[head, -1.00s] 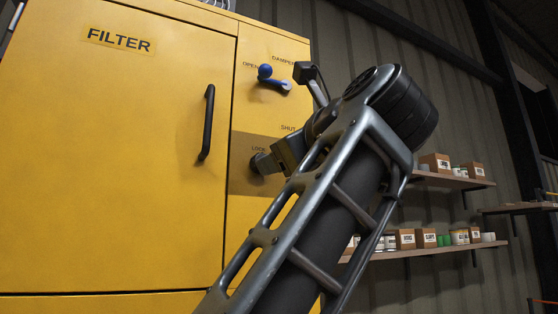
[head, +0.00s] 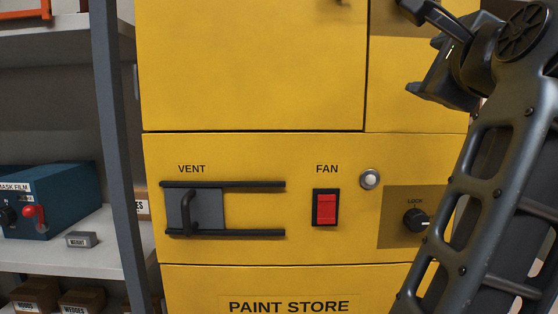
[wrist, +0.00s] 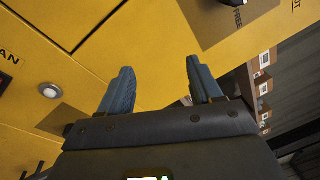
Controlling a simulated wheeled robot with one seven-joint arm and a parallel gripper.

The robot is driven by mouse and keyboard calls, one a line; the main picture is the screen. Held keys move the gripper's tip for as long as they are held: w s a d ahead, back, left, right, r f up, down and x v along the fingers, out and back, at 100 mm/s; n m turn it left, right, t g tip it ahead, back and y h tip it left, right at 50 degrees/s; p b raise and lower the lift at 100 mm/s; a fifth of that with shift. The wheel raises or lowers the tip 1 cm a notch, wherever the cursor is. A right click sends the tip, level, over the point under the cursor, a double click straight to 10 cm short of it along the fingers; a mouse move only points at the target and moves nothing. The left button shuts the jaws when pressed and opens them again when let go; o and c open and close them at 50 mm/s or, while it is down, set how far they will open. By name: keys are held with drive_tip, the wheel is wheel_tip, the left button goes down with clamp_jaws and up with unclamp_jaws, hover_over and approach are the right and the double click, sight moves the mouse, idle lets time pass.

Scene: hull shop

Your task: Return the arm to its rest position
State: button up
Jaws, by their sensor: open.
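My gripper shows in the wrist view (wrist: 158,70) with its two blue-grey fingers apart and nothing between them. Its fingertips point toward the yellow cabinet (wrist: 140,30). In the head view my arm fills the right side, and my gripper (head: 428,92) is at the upper right in front of the cabinet, above the lower lock knob (head: 415,219). The fingers are hard to make out there. Part of the lock panel is hidden behind my arm.
The cabinet front has a VENT slide with a handle (head: 188,212), a red FAN switch (head: 325,208) and a round button (head: 370,179). Shelves at left hold a blue box (head: 45,200) and a small grey block (head: 82,239). Boxes (wrist: 264,85) stand right of my gripper in the wrist view.

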wheel_tip(320, 180, down, 19)
drive_tip(key=s+d+n, duration=0.1)
drive_tip(key=s+n, duration=0.1)
drive_tip(key=n, duration=0.7)
drive_tip(key=s+d+f+n+g+y, duration=0.1)
drive_tip(key=s+f+n, duration=0.75)
drive_tip(key=f, duration=0.75)
drive_tip(key=s+f+n+g+y, duration=0.1)
drive_tip(key=s+f+n, duration=0.1)
drive_tip(key=s+f, duration=0.5)
drive_tip(key=s+f+n+g+y, duration=0.1)
drive_tip(key=s+f+n, duration=0.15)
drive_tip(key=s, duration=0.85)
drive_tip(key=s+a+n+g, duration=0.1)
drive_tip(key=s+a+n, duration=0.1)
drive_tip(key=s, duration=1.4)
drive_tip(key=shift+s+a+f+h, duration=0.25)
drive_tip(key=shift+s+f+h, duration=0.05)
drive_tip(key=shift+s+f, duration=0.1)
drive_tip(key=shift+c, duration=0.4)
